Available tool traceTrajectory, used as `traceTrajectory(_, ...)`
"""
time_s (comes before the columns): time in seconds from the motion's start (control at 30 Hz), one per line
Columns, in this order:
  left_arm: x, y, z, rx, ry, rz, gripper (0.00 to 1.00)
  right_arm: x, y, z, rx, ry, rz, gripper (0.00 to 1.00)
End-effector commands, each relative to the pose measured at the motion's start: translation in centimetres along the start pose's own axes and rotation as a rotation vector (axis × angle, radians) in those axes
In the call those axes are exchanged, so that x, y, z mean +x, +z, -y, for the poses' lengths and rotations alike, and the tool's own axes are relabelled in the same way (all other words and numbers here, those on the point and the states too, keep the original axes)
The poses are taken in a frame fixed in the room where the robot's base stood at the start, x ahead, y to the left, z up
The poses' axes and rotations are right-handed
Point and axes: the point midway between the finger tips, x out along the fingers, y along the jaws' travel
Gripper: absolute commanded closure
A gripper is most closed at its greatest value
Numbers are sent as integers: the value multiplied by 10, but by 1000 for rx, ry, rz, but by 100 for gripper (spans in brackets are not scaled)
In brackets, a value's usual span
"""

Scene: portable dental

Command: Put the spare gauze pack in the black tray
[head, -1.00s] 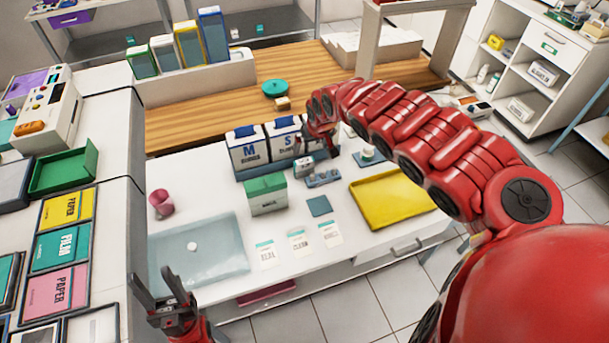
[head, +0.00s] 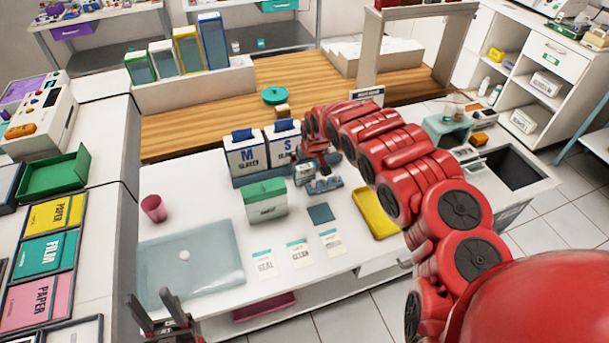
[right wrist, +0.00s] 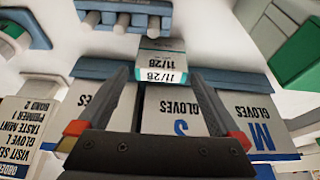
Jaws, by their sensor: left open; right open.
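A small pale box with a teal stripe and "11/28" labels (right wrist: 162,66) may be the gauze pack. It lies just beyond and between the fingertips of my open right gripper (right wrist: 158,78); I see no grip on it. In the head view this small box (head: 303,174) stands in front of the glove boxes, with my right gripper (head: 312,161) just above it, partly hidden by its arm. My left gripper (head: 155,310) is open and empty at the lower left. A black, open-topped recess or tray (head: 515,168) shows at the far right; I cannot tell which.
Glove boxes (head: 246,154) stand behind the small box. A blue-grey holder (head: 325,185), a green-topped box (head: 264,200) and a yellow tray (head: 375,212) are close by. Several white packets (head: 299,252) lie in front.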

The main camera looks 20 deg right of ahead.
Motion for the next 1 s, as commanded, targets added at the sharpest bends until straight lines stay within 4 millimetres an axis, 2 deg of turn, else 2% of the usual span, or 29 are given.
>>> traceTrajectory(0.17, 8, -2, 0, 0, 0, 0, 50, 19, 3, 3, 1, -3, 1, 0)
traceTrajectory(0.4, 7, -1, 0, 0, 0, 0, 50, 38, 2, 4, 2, -4, -3, 0)
traceTrajectory(0.77, 7, -1, 0, 0, 0, 0, 50, 42, 2, 1, 1, 1, -2, 0)
traceTrajectory(1.0, 7, -1, 0, 0, 0, 0, 50, 42, 2, 1, 1, 1, -2, 41)
